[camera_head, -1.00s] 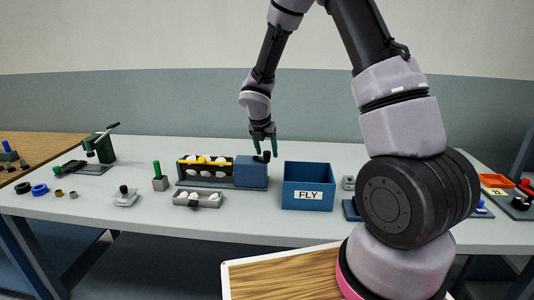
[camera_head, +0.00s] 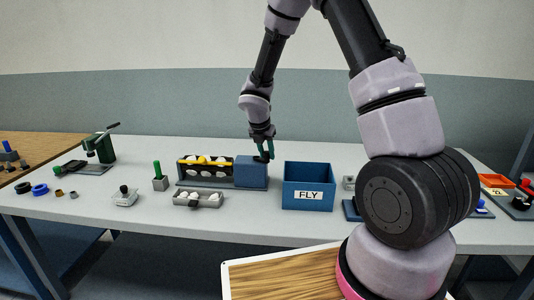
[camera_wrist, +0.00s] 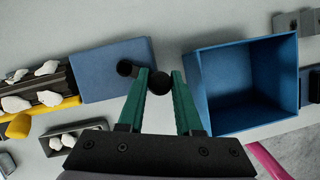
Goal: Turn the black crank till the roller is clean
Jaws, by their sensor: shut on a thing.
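The roller machine has a blue housing (camera_head: 251,172) on its right and a dark roller (camera_head: 203,178) with a yellow bar (camera_head: 205,161) on its left. White tufts cling to the roller; they also show in the wrist view (camera_wrist: 46,68). The black crank (camera_wrist: 127,68) is on the housing's right part, with its knob (camera_wrist: 158,83) at the right. My gripper (camera_head: 265,156) has come down at the housing's right end. In the wrist view its green fingers (camera_wrist: 160,90) are shut on the crank knob.
A blue bin marked FLY (camera_head: 307,187) stands close to the right of the housing; inside it looks empty in the wrist view. A grey tray (camera_head: 198,200) with white tufts lies in front of the machine. A green-handled block (camera_head: 160,178) stands to the left.

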